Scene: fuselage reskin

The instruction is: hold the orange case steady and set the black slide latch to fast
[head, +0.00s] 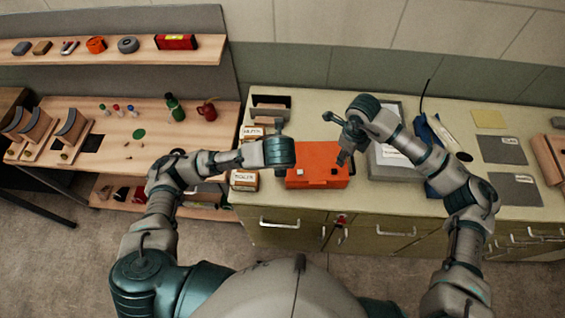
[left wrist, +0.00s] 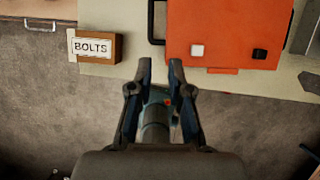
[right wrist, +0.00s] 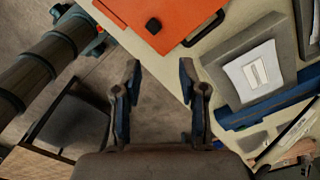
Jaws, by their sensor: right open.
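The orange case (head: 318,178) lies on the green-topped cabinet in front of me. A small white square piece (left wrist: 197,50) and the black slide latch (left wrist: 259,54) sit apart on its face. The black latch also shows in the right wrist view (right wrist: 153,25). My left gripper (left wrist: 160,70) is open and empty, short of the case's left part; in the head view its fingers are hard to make out. My right gripper (right wrist: 160,76) is open and empty; in the head view it (head: 343,158) hangs by the case's right end. Neither visibly touches the case.
A box labelled BOLTS (left wrist: 95,46) stands left of the case at the cabinet edge. A grey tray with a white label (right wrist: 250,68) and a blue item (head: 432,150) lie to the right. A wooden bench (head: 100,150) with bottles stands left.

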